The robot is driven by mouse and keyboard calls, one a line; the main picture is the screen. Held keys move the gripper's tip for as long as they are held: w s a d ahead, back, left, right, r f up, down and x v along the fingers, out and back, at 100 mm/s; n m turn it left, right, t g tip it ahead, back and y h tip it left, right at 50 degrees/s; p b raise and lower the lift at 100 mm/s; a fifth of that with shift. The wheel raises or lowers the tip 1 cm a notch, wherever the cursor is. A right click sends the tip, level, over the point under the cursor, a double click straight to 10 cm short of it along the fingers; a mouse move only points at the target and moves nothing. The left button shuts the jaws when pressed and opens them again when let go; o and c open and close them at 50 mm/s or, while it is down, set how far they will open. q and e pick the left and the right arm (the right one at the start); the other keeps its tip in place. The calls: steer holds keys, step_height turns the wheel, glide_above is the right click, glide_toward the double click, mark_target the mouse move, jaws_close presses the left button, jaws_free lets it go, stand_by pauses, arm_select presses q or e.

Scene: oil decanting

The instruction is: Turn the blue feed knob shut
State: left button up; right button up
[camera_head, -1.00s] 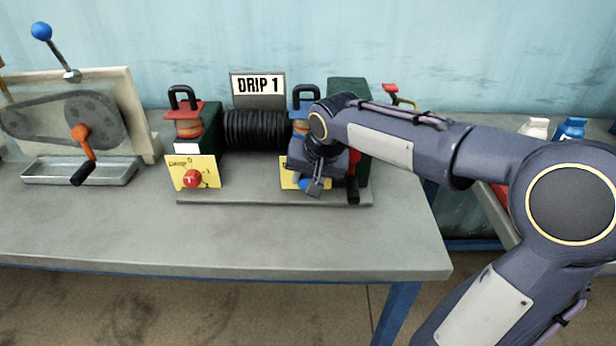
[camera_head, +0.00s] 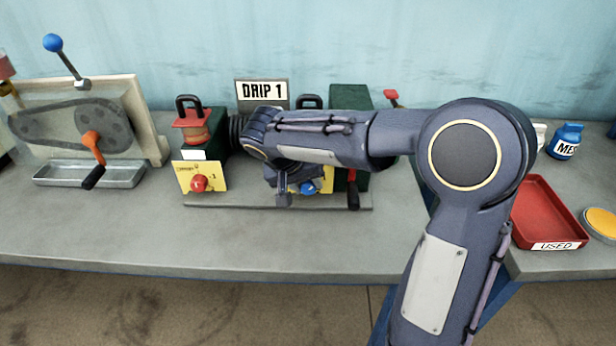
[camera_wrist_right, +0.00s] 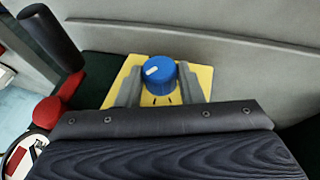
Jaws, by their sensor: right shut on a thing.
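The blue feed knob (camera_head: 309,187) sits on a yellow plate (camera_head: 327,182) at the front of the right unit of the DRIP 1 stand. It shows clearly in the right wrist view (camera_wrist_right: 158,74), with a white mark on its top pointing left in that picture. My right gripper (camera_head: 296,189) is at the knob, partly hidden by its own wrist in the head view. In the right wrist view its two grey fingers (camera_wrist_right: 158,88) stand on either side of the knob, shut on it. My left gripper is not in view.
A red knob (camera_head: 199,184) sits on the left yellow plate. A red-based black handle (camera_head: 352,190) stands close right of the blue knob. The front bench strip is clear.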

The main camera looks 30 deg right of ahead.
steer(key=h, duration=0.1)
steer(key=g+h+p, duration=0.1)
steer(key=n+h, duration=0.1)
steer(key=shift+w+a+f+g+h, duration=0.1)
steer(key=shift+w+a+g+h, duration=0.05)
steer(key=shift+a+g+h, duration=0.2)
steer(key=shift+f+n+g+h+p, duration=0.15)
steer(key=shift+g+h+p, duration=0.15)
steer(key=shift+h, duration=0.4)
steer(key=shift+f+n+g+h+p, duration=0.15)
steer(key=shift+g+h, duration=0.2)
steer(key=shift+h, duration=0.3)
steer(key=o, duration=1)
steer(key=shift+a, duration=0.1)
